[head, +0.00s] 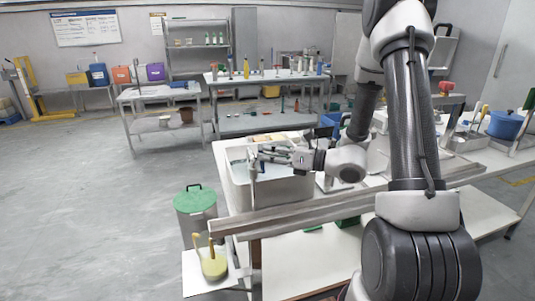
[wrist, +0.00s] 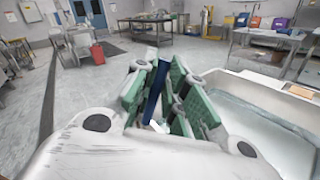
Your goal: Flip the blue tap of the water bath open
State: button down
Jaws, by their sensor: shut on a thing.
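The water bath (head: 283,190) is a pale grey basin on the near table in the head view; its rim and the water in it fill the right side of the wrist view (wrist: 275,87). My gripper (head: 262,157) is over the left part of the basin. In the wrist view my gripper (wrist: 157,88) has its green-padded fingers shut on the blue tap (wrist: 155,90), a narrow blue lever standing upright between them. The base of the tap is mostly hidden behind the fingers. In the head view the tap's blue part is too small to tell.
A metal rail (head: 300,212) runs along the front of the table. A green-lidded bin (head: 195,205) and a small stand with a yellow-green vessel (head: 214,264) are to the left. Open floor (head: 90,200) lies farther left.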

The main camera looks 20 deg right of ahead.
jog(key=shift+s, duration=0.15)
dwell(0.3)
jog(key=c, duration=1.7)
grip_release()
jog(key=v, duration=1.2)
jog(key=shift+f, duration=0.15)
jog(key=shift+c, duration=0.6)
